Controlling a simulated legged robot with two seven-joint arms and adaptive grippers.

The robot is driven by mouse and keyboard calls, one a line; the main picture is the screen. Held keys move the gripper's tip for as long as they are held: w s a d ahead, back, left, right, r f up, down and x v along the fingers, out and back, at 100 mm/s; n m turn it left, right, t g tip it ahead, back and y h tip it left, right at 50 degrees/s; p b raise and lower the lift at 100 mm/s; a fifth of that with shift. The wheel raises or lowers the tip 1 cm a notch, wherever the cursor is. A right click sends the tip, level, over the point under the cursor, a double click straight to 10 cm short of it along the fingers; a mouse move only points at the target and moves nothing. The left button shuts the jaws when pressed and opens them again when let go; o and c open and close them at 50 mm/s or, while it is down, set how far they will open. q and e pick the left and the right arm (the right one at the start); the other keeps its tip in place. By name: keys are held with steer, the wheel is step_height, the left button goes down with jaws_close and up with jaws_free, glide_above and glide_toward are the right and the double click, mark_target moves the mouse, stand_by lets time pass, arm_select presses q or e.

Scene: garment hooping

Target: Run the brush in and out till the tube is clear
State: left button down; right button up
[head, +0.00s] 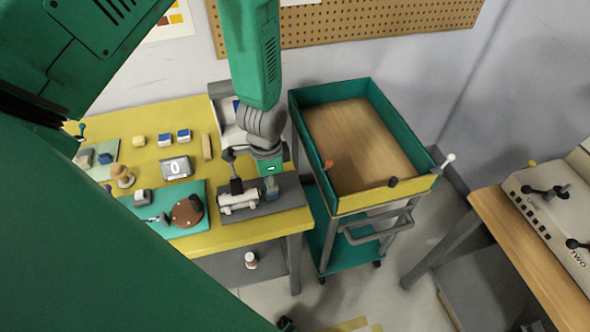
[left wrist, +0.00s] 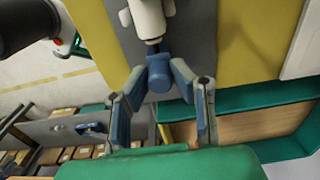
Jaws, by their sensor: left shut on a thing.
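A white tube (head: 238,203) lies on a dark grey mat (head: 290,191) at the front right of the yellow table. It also shows at the top of the left wrist view (left wrist: 149,18). My left gripper (head: 271,187) is at the tube's right end. In the left wrist view its two fingers (left wrist: 160,80) close on the blue handle of the brush (left wrist: 159,73). A short grey shaft runs from the handle toward the tube's mouth. The bristles are not visible, and how far they sit inside cannot be told. My right gripper is not in view.
A teal mat (head: 187,235) with a brown round piece (head: 187,211) lies left of the tube. Small blocks and a grey display box (head: 176,167) stand behind it. A green-walled cart with a wooden tray floor (head: 360,135) stands close on the right.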

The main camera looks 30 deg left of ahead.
arm_select(q)
steer(key=shift+w, duration=0.15)
steer(key=shift+w+d, duration=1.85)
steer(key=shift+w, duration=0.3)
steer(key=shift+s+a+p, duration=0.65)
steer(key=shift+s+a, duration=1.25)
steer(key=shift+s, duration=0.3)
